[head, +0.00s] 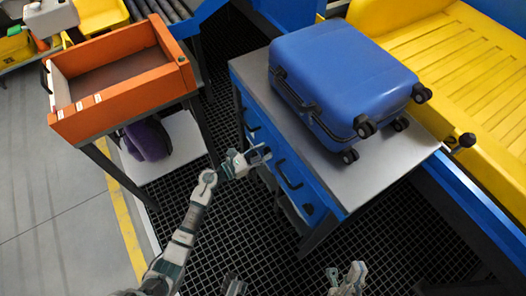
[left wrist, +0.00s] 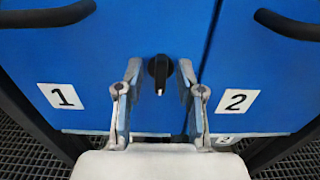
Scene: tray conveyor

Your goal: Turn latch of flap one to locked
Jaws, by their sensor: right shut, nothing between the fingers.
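Blue flap one (left wrist: 90,50), labelled 1, is on the left in the left wrist view. A black latch knob (left wrist: 159,68) sits near the seam with the panel labelled 2. The knob stands upright, its pale mark at the lower end. My left gripper (left wrist: 158,82) is open, its fingers on either side of the knob with gaps visible; depth to it is unclear. In the head view my left gripper (head: 250,160) is at the front of the blue cabinet, where the latch cannot be made out. My right gripper (head: 346,272) is shut and empty at the bottom edge.
The panel labelled 2 (left wrist: 258,60) is on the right. Black handles (left wrist: 45,15) cross the top of both panels. A blue suitcase (head: 340,75) lies on the cabinet's grey top (head: 345,185). An orange tray (head: 120,115) stands to the left. Dark grating covers the floor.

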